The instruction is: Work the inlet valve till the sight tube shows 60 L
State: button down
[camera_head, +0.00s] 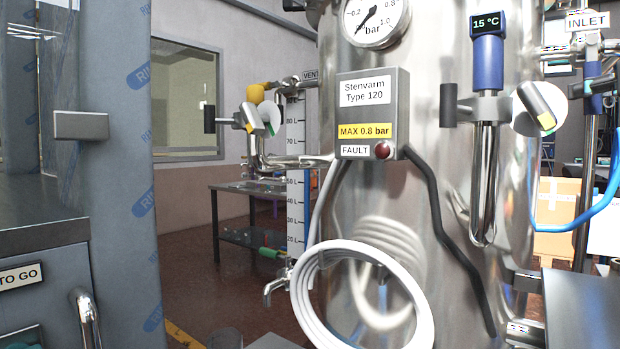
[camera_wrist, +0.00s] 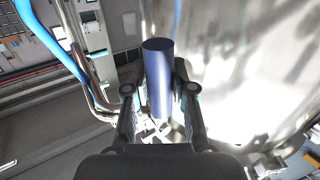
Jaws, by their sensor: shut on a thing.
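My gripper (camera_wrist: 158,88) is in the wrist view, its two dark fingers shut on a blue cylindrical handle (camera_wrist: 157,62). In the head view, a blue grip (camera_head: 593,92) shows on the pipework below the INLET sign (camera_head: 587,20) at the right edge, with dark parts around it; I cannot tell clearly which are my gripper. The sight tube's litre scale (camera_head: 296,205) stands left of the steel tank (camera_head: 445,180). Several litre marks are readable, but the liquid level is too small to tell.
A pressure gauge (camera_head: 375,18), a 15 °C thermometer (camera_head: 487,60) and a grey box with a red FAULT lamp (camera_head: 382,150) are on the tank. A white coiled hose (camera_head: 425,290) hangs in front. A blue hose (camera_head: 604,200) runs at the right. A film-wrapped column (camera_head: 115,180) stands left.

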jog(key=shift+s+d+r+n+g+h+p, duration=0.3)
jog(key=shift+s+d+r+n+g+p, duration=0.15)
jog(key=shift+d+n+g+p, duration=0.45)
jog(key=shift+s+d+r+n+g+h+p, duration=0.3)
jog(key=shift+s+d+n+g+p, duration=0.3)
jog(key=shift+n+p, duration=0.5)
jog(key=shift+s+d+r+n+g+h+p, duration=0.35)
jog(key=shift+d+n+g+p, duration=0.25)
jog(key=shift+n+g+p, duration=0.35)
jog(key=shift+r, duration=0.1)
dwell(1.6)
